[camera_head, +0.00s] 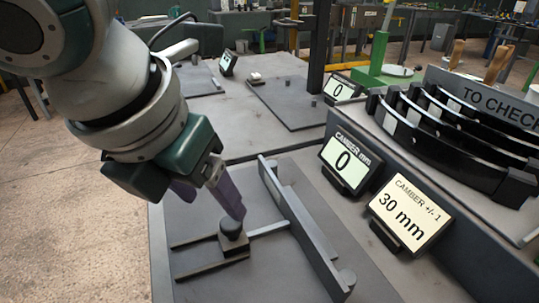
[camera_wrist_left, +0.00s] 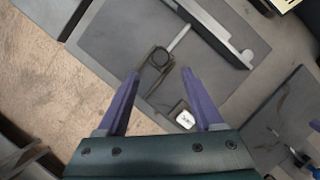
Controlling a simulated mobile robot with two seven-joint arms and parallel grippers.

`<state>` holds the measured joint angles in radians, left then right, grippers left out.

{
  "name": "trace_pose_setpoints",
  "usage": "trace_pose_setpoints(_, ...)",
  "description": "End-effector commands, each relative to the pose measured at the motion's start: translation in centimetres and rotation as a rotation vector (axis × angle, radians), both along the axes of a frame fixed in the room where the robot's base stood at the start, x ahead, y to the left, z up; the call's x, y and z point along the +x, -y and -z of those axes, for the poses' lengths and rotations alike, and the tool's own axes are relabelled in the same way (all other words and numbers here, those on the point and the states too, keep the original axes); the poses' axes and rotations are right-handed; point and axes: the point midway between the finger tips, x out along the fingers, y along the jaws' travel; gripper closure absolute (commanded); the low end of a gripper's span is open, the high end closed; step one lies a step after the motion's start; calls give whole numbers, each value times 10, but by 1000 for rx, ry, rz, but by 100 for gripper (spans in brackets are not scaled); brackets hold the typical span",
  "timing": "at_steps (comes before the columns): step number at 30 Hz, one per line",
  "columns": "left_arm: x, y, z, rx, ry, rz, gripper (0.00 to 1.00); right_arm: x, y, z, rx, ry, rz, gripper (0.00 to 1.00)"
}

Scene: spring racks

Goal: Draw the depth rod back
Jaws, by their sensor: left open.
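The depth rod (camera_head: 270,229) is a thin grey bar running from a dark knob (camera_head: 233,231) toward a long grey rail. The knob sits on a small dark block between two low guide strips on a grey plate (camera_head: 205,284). My left gripper (camera_head: 212,203) is open, its purple fingers above the knob, one overlapping it in the head view. In the left wrist view the knob (camera_wrist_left: 160,57) shows just beyond the gap between the open fingertips (camera_wrist_left: 160,74), with the rod (camera_wrist_left: 179,38) leading away to the upper right. The gripper holds nothing.
The grey rail (camera_head: 304,232) stands across the rod's far end. Two displays stand to its right, reading 0 (camera_head: 346,162) and 30 mm (camera_head: 410,214). A rack of black curved springs (camera_head: 455,140) is at right. Open floor (camera_head: 75,210) lies at left.

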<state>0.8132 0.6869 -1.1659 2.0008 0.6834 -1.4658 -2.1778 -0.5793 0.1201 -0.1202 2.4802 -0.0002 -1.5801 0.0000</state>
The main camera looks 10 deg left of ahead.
Motion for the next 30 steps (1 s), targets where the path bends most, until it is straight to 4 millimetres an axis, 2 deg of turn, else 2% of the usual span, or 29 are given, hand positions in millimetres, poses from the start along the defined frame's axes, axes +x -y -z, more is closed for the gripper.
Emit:
trace_pose_setpoints(3,8,2,26,0,-4,-2,32,0,0,7,-1,0,0,25)
trace_pose_setpoints(9,21,5,56,-3,-3,-2,32,0,0,15,-1,0,0,25)
trace_pose_setpoints(15,26,6,67,-2,0,0,32,0,0,17,-1,0,0,25)
trace_pose_setpoints(22,27,6,68,-2,1,0,32,0,0,17,0,0,0,25)
trace_pose_setpoints(23,27,6,68,-2,1,0,33,0,0,17,0,0,0,25)
trace_pose_setpoints(30,27,6,67,-3,0,-1,60,0,0,17,0,-1,0,25)
